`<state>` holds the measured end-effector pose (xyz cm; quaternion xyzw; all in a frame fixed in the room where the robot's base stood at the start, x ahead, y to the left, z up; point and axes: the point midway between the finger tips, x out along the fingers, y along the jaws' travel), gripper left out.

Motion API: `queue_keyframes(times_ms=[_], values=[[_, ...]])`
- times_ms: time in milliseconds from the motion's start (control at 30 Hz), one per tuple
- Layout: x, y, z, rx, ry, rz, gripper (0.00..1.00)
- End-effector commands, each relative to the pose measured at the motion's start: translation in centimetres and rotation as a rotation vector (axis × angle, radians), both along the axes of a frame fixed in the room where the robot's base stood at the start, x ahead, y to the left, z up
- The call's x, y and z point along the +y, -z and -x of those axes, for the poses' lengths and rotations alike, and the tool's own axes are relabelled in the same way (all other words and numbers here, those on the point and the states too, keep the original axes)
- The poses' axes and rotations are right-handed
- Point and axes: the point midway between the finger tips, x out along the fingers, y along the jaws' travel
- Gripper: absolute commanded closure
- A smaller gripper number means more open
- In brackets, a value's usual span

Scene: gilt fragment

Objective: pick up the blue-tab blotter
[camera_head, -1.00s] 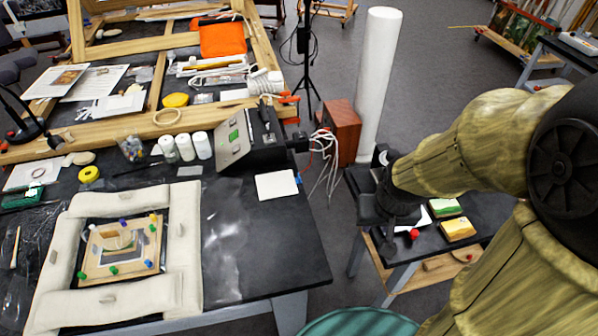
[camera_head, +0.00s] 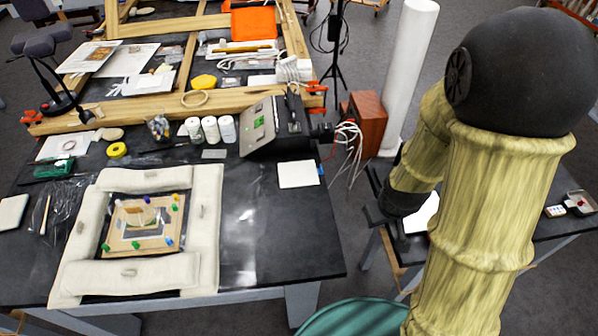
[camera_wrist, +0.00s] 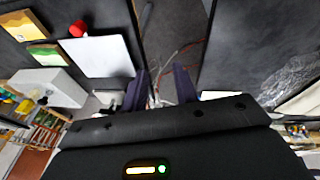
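The blue-tab blotter (camera_head: 299,174) is a white rectangle lying flat near the right edge of the dark main table, with a small blue tab at its right side. My gripper (camera_head: 383,217) is to the right of it and nearer to me, above the gap between the main table and the side table, apart from the blotter. In the wrist view, the two dark fingers (camera_wrist: 162,86) stand apart with nothing between them. A white edge at the right of the wrist view, partly hidden by the gripper body, may be the blotter.
A black device (camera_head: 280,130) stands just behind the blotter. A padded frame (camera_head: 205,235) holds a pinned fragment at left. White cables (camera_head: 346,145) hang by a brown box (camera_head: 367,118). The side table carries a white sheet (camera_wrist: 98,56) and a red knob (camera_wrist: 78,29).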

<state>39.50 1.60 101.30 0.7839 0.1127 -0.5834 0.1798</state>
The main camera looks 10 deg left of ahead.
Motion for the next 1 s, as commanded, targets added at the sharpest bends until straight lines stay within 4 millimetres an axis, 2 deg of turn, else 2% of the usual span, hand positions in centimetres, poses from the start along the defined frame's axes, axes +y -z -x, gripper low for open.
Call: queue_keyframes(times_ms=[33, 200, 500, 767, 867, 1000], values=[[0.3, 1.2, -0.3, 0.000, -0.069, 0.038, 0.71], [0.6, 4.6, -1.8, -0.042, -0.316, 0.194, 0.71], [0.8, 8.5, -4.0, -0.127, -0.818, 0.565, 0.71], [1.9, 9.0, -6.1, -0.217, -1.309, 0.970, 0.71], [2.9, 8.6, -6.8, -0.258, -1.506, 1.148, 0.71], [5.3, 7.6, -7.5, -0.329, -1.790, 1.413, 0.71]])
